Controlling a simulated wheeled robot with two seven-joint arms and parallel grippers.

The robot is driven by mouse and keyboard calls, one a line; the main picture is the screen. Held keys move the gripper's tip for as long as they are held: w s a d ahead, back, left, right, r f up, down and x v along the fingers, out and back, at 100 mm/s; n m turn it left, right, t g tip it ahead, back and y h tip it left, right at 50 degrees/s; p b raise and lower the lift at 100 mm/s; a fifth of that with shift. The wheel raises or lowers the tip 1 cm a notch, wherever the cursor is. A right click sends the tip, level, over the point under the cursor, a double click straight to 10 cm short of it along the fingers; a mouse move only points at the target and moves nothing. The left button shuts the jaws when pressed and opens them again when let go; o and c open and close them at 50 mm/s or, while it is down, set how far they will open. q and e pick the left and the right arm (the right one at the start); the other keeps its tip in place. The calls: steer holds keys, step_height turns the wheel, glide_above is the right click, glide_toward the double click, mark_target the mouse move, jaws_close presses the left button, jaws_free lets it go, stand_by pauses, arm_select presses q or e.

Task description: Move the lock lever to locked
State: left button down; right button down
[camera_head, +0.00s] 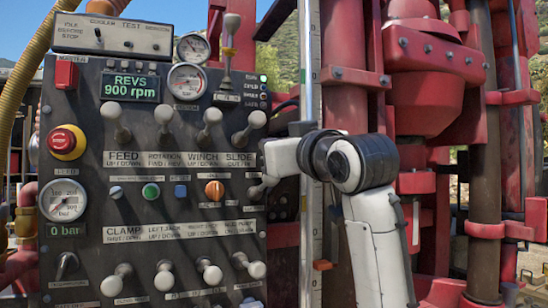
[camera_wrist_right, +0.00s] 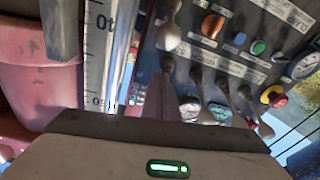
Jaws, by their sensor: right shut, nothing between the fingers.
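No lever carries a label that I can read as lock. My right gripper (camera_head: 260,189) is shut and empty at the panel's right edge, below the slide lever (camera_head: 254,122) and well below the tall lever. The gripper and wrist cover part of the panel edge there. In the right wrist view a pale knob (camera_wrist_right: 169,37) is close ahead; contact cannot be told. My left gripper is not in view.
The dark control panel (camera_head: 88,240) carries several white-knobbed levers, an orange knob (camera_head: 214,190), a green button (camera_head: 151,191) and a red stop button (camera_head: 65,141). A display (camera_head: 130,88) reads 900 rpm. Red machinery (camera_head: 345,100) and a vertical scale (camera_head: 309,235) stand right of the panel.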

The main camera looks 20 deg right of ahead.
mark_target(264, 186)
steer(key=shift+w+d+f, duration=0.15)
steer(key=shift+w+f, duration=0.05)
steer(key=shift+f, duration=0.7)
steer(key=shift+w+d+f, duration=0.15)
steer(key=shift+w+f, duration=0.05)
steer(key=shift+f, duration=0.7)
